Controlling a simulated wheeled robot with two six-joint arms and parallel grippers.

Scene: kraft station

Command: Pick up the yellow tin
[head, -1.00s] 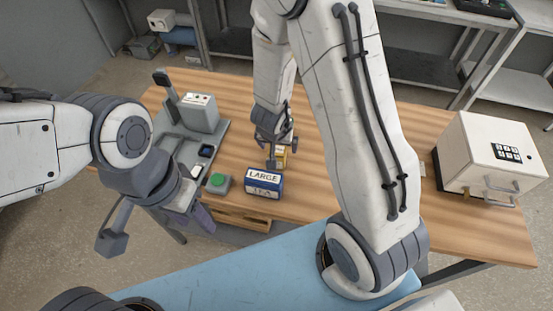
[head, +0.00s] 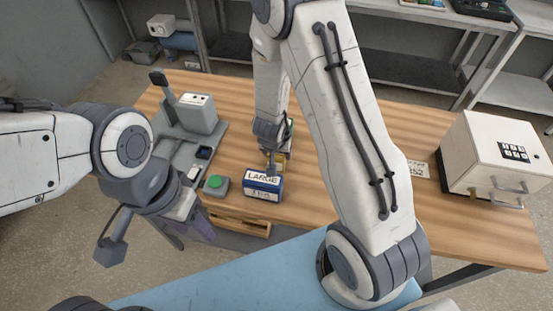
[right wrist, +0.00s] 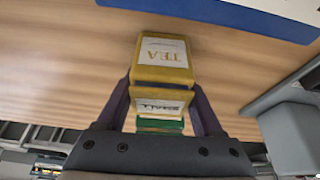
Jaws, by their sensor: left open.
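The yellow tin (head: 277,162) stands on the wooden table behind the blue tin, partly hidden by my right gripper (head: 271,160). My left gripper (head: 150,232) is open and empty, left of the table's front edge, far from the tin.
A blue tin marked LARGE (head: 263,187) stands just in front. A green thing (right wrist: 160,125) is just behind the yellow tin. A grey station with a green button (head: 215,183) stands left. A white box (head: 490,160) is at right. The table's middle right is partly hidden by my right arm.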

